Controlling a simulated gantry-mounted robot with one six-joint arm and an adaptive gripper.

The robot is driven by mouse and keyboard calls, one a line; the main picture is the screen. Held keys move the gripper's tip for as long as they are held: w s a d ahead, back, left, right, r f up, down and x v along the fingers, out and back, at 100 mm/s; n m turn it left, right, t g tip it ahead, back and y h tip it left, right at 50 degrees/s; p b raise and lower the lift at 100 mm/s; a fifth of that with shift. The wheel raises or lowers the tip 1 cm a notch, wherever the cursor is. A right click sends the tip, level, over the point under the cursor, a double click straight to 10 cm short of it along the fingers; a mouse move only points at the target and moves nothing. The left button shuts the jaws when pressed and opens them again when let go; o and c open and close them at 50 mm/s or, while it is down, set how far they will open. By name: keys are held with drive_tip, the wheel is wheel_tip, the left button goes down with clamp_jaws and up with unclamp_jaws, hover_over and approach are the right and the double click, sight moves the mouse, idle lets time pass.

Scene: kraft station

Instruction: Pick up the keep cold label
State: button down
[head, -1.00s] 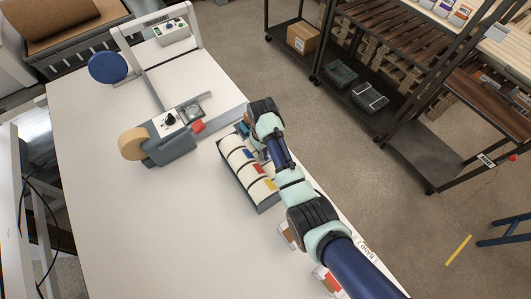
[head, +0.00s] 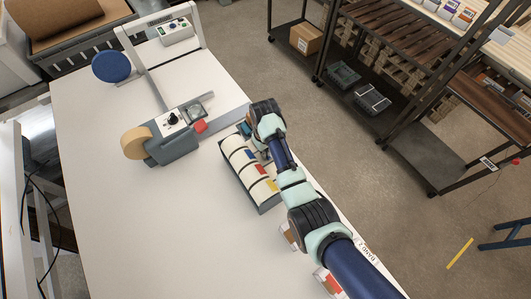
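A grey dispenser tray (head: 268,208) on the table holds several cream label rolls side by side. Their ends carry coloured patches, among them a blue one (head: 250,154), a red one (head: 260,169) and a yellow one (head: 272,185). Their print is too small to read, so I cannot tell which is the keep cold label. My arm reaches up from the lower right along the tray's right side. My gripper (head: 263,154) is low by the tray's far right part, mostly hidden under my wrist. Its fingertips and anything between them are not clear.
A tape machine with a tan roll (head: 136,143) and a red button (head: 200,127) stands left of the tray. A frame with a blue disc (head: 109,66) is behind it. Small boxes (head: 327,280) lie beside my arm. The left tabletop (head: 130,220) is clear.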

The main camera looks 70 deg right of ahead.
wheel_tip(320, 180, up, 19)
drive_tip(key=p, duration=1)
drive_tip(key=shift+f, duration=0.15)
